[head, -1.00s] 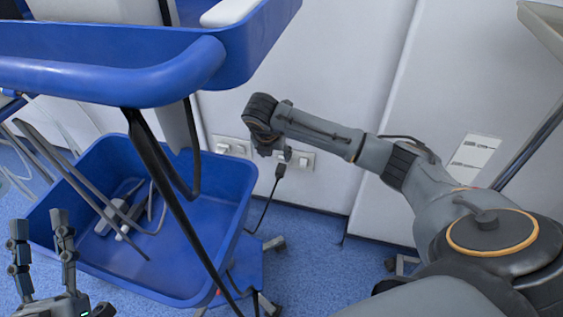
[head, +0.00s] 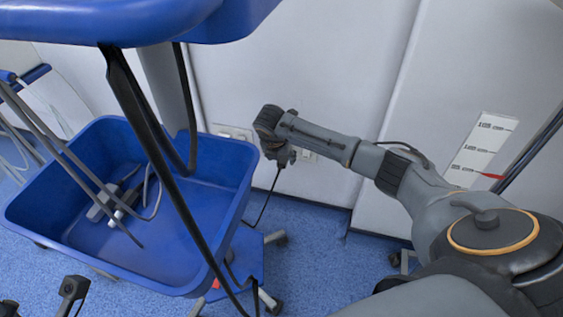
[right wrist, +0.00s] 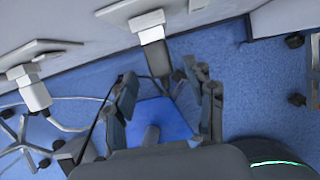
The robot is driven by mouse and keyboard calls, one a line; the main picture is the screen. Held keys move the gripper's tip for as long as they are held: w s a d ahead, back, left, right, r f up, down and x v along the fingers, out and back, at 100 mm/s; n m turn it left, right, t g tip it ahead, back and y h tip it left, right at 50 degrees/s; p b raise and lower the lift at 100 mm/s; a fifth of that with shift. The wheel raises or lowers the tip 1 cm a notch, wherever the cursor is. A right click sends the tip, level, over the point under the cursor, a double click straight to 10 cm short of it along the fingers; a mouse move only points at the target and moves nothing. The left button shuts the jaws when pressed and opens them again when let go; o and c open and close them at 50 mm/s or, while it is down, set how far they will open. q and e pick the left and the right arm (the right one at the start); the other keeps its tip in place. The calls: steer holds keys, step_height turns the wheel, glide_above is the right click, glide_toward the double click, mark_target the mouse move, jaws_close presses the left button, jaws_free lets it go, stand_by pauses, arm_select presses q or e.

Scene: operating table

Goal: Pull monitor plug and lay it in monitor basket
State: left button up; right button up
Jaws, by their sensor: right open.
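The black monitor plug (right wrist: 158,60) sits in a white wall socket (right wrist: 150,25) in the right wrist view. My right gripper (right wrist: 165,97) is open, its fingers on either side of the space just before the plug and not closed on it. In the head view my right gripper (head: 280,153) is at the wall and hides the plug; the thin black cable (head: 265,205) hangs below it. The blue monitor basket (head: 170,245) stands to the left, low on the trolley. My left gripper (head: 40,298) shows only its fingertips, apart, at the bottom left edge.
Grey adapters and cables (head: 115,205) lie in the basket. A blue trolley shelf (head: 120,22) and a dark slanted bar (head: 165,150) stand before it. Another white socket with a white plug (right wrist: 35,92) is at left in the wrist view.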

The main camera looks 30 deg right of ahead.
mark_target(283, 159)
steer(key=shift+b+x, duration=0.3)
steer(key=shift+x, duration=0.95)
steer(key=shift+r, duration=0.1)
jaws_close()
